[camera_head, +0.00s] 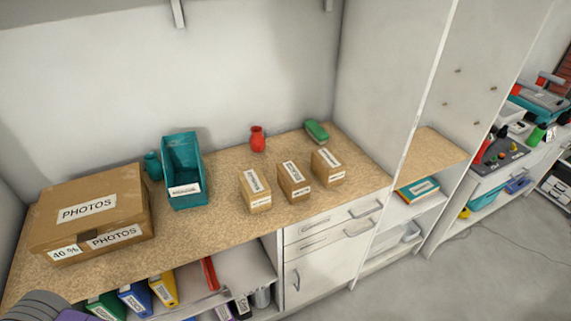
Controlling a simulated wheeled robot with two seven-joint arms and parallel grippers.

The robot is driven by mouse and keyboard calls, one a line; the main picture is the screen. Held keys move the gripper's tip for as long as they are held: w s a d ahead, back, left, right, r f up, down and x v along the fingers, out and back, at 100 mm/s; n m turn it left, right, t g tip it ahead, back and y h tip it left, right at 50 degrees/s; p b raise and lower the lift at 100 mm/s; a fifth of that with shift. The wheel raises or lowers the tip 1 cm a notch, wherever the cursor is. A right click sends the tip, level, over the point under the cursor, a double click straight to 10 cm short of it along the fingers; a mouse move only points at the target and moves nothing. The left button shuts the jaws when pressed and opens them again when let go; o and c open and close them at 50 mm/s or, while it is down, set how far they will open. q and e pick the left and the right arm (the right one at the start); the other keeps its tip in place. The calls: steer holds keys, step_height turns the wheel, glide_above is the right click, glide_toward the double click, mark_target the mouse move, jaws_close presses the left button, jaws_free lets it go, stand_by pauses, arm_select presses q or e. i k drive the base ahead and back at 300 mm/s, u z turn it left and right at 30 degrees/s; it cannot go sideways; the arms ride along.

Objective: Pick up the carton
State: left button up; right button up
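A large brown cardboard carton (150,212) labelled PHOTOS and 40 % sits closed at the left end of the wood-look counter (225,215). Three small cartons stand in a row near the counter's middle front: a light tan one (259,201) at left, a browner one (295,194) in the middle, and another tan one (329,177) at right. Each has a white label too small to read. They stand upright and apart. Neither gripper is visible; only a grey and purple part, probably of my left arm, shows at the bottom left corner.
A teal open bin (187,197), a small teal vase (153,167), a red vase (258,140) and a green object (316,131) stand behind. A white partition (385,90) rises at the right. Open floor (470,270) lies lower right.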

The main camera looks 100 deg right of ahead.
mark_target(328, 168)
steer(key=u, duration=0.05)
steer(key=k, duration=1.85)
steer(key=z, duration=0.65)
